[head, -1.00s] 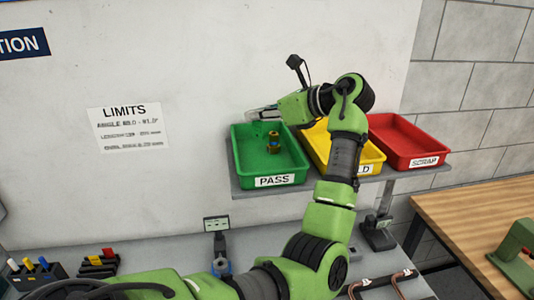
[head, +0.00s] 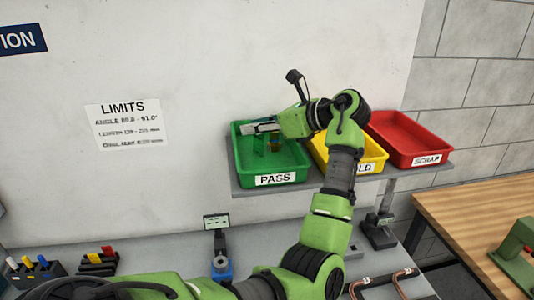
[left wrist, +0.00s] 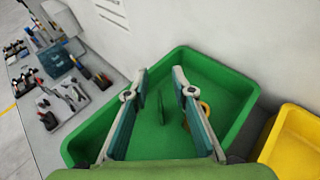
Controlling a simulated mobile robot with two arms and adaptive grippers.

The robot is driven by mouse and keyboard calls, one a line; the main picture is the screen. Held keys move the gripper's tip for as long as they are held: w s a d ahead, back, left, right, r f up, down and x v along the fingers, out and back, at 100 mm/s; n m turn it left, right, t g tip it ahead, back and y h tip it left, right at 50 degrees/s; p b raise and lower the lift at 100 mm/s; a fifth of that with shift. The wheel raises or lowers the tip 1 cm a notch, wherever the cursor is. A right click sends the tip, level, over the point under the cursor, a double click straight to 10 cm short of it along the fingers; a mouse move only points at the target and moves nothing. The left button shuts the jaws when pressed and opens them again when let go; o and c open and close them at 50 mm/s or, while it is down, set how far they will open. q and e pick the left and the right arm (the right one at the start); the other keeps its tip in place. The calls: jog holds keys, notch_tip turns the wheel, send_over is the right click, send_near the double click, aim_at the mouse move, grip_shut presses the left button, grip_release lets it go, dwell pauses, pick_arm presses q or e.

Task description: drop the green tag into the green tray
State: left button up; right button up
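The green tray (head: 243,172), labelled PASS, stands on the shelf at the left of the row of trays. It also shows in the left wrist view (left wrist: 240,90). My left gripper (head: 258,127) is over the tray; in the left wrist view its two fingers (left wrist: 159,72) are spread apart. The small dark green tag (left wrist: 160,103) shows between the fingers, touching neither, against the tray floor. I cannot tell whether it rests on that floor. A brass-coloured piece (left wrist: 205,108) is in the tray, partly hidden by the right-hand finger. My right gripper is not in view.
A yellow tray (head: 372,153) stands beside the green one, partly hidden by my arm, and a red tray (head: 412,140) is farther right. Below is a bench with pens (head: 35,268) and bent copper tubes (head: 385,280). A wall stands behind.

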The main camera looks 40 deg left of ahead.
pick_arm(q)
jog(key=v, duration=1.2)
dwell(0.3)
